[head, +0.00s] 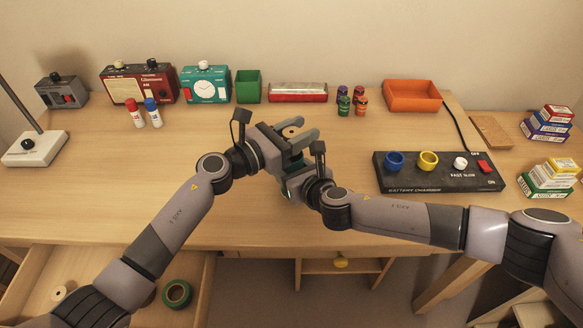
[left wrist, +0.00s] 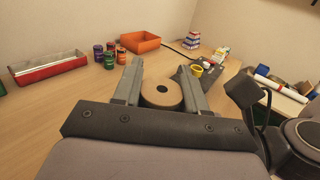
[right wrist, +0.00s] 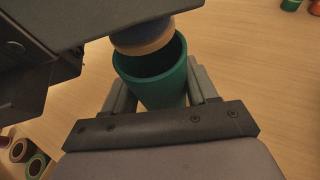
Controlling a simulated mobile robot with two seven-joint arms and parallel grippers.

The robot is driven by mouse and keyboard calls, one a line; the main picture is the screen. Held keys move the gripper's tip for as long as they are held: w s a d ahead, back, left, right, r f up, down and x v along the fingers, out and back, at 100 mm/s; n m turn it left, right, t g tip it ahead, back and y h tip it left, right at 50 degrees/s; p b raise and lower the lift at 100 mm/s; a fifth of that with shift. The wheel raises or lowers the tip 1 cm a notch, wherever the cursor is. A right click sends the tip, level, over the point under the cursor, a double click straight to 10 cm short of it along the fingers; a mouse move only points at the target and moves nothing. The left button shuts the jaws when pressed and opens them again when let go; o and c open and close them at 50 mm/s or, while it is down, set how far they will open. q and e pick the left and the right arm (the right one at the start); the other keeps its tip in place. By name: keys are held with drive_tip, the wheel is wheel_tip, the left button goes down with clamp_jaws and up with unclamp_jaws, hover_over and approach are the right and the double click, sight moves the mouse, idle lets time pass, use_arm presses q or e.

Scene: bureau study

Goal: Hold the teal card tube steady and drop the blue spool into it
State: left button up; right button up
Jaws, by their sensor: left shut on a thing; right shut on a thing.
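My left gripper (head: 305,129) is shut on the blue spool (head: 290,131), which has tan end discs. In the left wrist view its tan top disc (left wrist: 160,98), with a central hole, sits between the fingers. My right gripper (right wrist: 158,90) is shut on the teal card tube (right wrist: 160,82), which is upright with its mouth open. In the right wrist view the spool's blue side and tan lower disc (right wrist: 148,43) overlap the far left part of the tube's mouth, just above it. In the head view the tube (head: 292,163) is mostly hidden by the grippers.
A black battery charger (head: 438,180) with blue and yellow rings stands to the right. Small jars (head: 344,104), an orange tray (head: 412,95) and a red tray (head: 298,92) stand at the back. An open drawer (head: 190,290) is at the front left.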

use_arm(q)
drive_tip(key=o, duration=1.2)
drive_tip(key=shift+a, duration=0.1)
drive_tip(key=v, duration=1.1)
drive_tip(key=shift+s+a, duration=0.3)
use_arm(e)
drive_tip(key=o, duration=1.1)
drive_tip(key=shift+s, duration=0.1)
